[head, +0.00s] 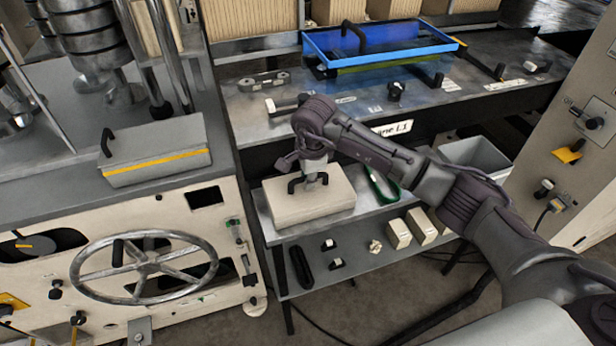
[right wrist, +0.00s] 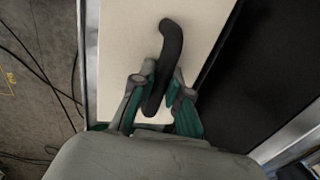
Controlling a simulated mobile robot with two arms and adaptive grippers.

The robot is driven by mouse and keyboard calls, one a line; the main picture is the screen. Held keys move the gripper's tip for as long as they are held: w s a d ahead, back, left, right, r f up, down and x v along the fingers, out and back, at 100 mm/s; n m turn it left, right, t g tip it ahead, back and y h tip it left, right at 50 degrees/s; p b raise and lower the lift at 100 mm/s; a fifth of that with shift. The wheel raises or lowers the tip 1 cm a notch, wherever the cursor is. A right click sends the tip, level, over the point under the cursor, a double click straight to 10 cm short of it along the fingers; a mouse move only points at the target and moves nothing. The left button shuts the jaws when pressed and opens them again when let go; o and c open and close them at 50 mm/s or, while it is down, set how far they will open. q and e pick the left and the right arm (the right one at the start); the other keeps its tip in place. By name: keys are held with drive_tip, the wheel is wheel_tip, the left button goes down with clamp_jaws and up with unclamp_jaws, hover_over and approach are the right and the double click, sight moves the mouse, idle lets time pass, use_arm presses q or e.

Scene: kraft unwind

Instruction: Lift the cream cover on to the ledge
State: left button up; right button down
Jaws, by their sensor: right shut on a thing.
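The cream cover (head: 312,212) is a flat box-like block with a black bar handle (head: 295,184) on top. It appears to sit on the upper grey shelf (head: 372,217) below the bench, near that shelf's left end. My right gripper (head: 315,178) reaches down over the cover and is shut on its handle. In the right wrist view the two green-padded fingers (right wrist: 157,98) stand either side of the handle (right wrist: 172,42), with the cream top (right wrist: 120,45) behind. I cannot tell which surface is the ledge. My left gripper is not in view.
A blue tray (head: 395,58) lies on the bench above. A grey box with a yellow stripe (head: 157,160) stands on the left machine, above a handwheel (head: 143,265). Cream blocks (head: 420,228) and small black parts lie on the lower shelf. A grey bin (head: 475,155) is at right.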

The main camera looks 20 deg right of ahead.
drive_tip(key=c, duration=1.1)
unclamp_jaws()
